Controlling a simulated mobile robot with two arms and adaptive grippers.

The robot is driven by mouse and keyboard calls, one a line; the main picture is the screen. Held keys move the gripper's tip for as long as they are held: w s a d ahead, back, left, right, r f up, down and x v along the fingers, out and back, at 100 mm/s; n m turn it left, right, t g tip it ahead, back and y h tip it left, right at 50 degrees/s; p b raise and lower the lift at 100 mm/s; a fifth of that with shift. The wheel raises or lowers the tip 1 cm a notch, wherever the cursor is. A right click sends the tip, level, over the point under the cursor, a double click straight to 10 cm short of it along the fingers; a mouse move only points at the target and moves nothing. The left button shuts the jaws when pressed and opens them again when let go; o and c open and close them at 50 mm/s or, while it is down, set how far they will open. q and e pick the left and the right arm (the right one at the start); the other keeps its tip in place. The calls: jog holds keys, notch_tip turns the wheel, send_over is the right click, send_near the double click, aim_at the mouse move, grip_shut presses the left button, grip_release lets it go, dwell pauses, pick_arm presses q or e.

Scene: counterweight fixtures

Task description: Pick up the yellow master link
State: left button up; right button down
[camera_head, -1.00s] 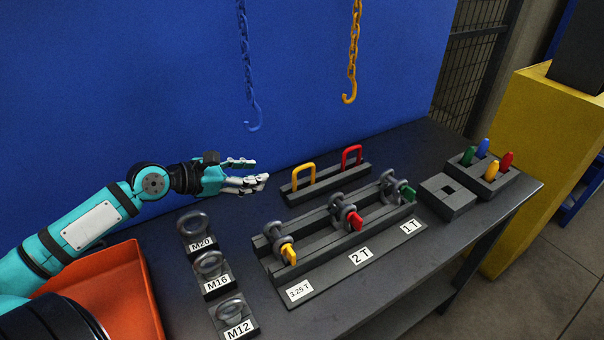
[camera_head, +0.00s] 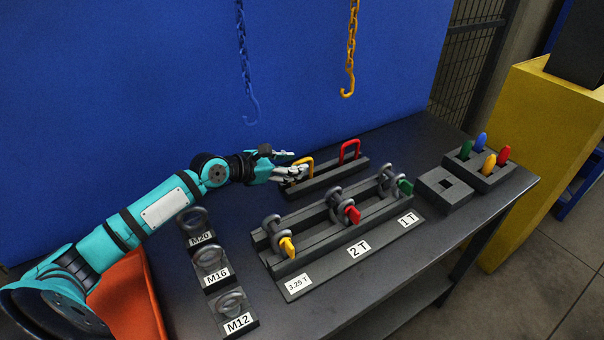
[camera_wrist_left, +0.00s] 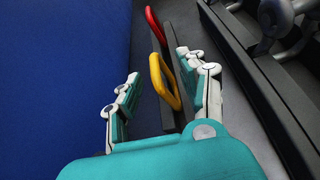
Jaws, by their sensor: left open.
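The yellow master link (camera_head: 308,162) stands upright in a dark slotted holder (camera_head: 335,178) on the bench, left of a red link (camera_head: 350,150). In the left wrist view the yellow master link (camera_wrist_left: 164,80) lies between the two finger sets of my left gripper (camera_wrist_left: 155,88), which is open. The red link (camera_wrist_left: 155,25) is beyond it there. In the head view my left gripper (camera_head: 290,169) is at the holder's left end, its fingers partly covering the yellow link. I cannot tell whether any finger touches it. My right gripper is not in view.
A shackle rack (camera_head: 345,225) with coloured pins stands in front of the holder. Eye bolts on labelled blocks (camera_head: 215,270) and an orange tray (camera_head: 128,300) are at the left. A blue hook (camera_head: 250,115) and a yellow hook (camera_head: 347,88) hang above. A blue wall is behind.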

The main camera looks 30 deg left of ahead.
aim_at(298, 162)
pick_arm(q)
jog(key=x, duration=0.4)
jog(key=shift+w+a, duration=0.1)
jog(key=shift+w, duration=0.35)
jog(key=shift+s, duration=0.1)
jog(key=shift+c, duration=0.2)
grip_shut()
